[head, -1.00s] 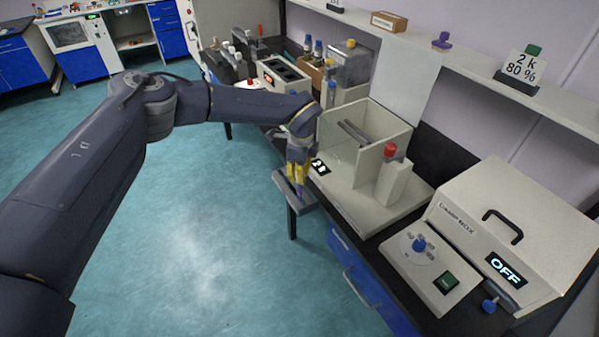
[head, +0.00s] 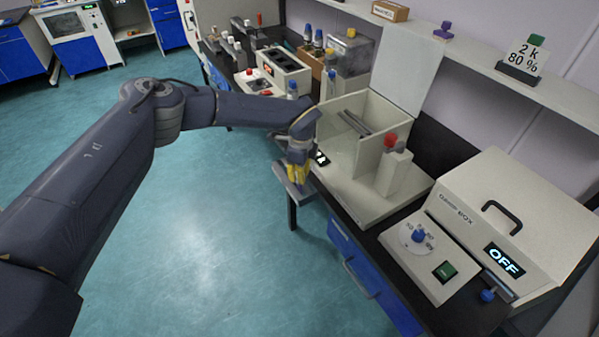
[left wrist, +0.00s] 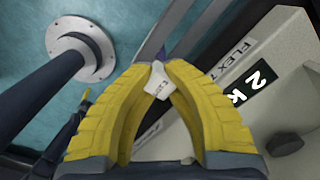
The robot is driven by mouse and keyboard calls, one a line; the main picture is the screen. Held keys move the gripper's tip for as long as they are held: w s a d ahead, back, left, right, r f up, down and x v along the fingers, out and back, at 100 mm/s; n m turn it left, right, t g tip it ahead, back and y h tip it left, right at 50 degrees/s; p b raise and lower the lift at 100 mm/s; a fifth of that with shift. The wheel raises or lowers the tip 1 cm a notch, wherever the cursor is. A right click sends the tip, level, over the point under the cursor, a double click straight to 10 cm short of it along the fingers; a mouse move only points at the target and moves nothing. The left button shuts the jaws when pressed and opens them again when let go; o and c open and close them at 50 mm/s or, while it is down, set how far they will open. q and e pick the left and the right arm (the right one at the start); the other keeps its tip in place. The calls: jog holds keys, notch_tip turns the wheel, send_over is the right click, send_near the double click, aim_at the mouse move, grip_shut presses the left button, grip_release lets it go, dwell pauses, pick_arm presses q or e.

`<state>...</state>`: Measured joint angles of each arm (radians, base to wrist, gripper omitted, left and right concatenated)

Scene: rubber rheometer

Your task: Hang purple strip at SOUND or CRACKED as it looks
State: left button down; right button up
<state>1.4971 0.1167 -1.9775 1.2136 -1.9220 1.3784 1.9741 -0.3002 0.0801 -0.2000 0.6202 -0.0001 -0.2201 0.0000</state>
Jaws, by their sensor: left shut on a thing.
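My left gripper (head: 298,172) is at the front left edge of the open-topped flex tester (head: 372,200). In the left wrist view its yellow fingers (left wrist: 160,76) are shut on a small white end piece (left wrist: 158,84). A bit of the purple strip (left wrist: 160,53) shows just beyond the fingertips; most of it is hidden, so I cannot tell whether its surface is sound or cracked. Grey metal bars (left wrist: 195,38) lie beyond the fingertips. I see no readable SOUND or CRACKED label. My right gripper is not in view.
The tester's "2 k" display (left wrist: 250,88) is right of the fingers. A box reading OFF (head: 504,260) stands at the right of the bench. A "2 k 80 %" card (head: 527,55) and a purple object (head: 444,30) sit on the shelf. Floor is clear at left.

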pick_arm(q)
jog(key=shift+f, duration=1.35)
jog(key=c, duration=1.4)
grip_release()
jog(key=shift+f, duration=0.1)
jog(key=shift+o, duration=0.2)
jog(key=shift+r, duration=3.05)
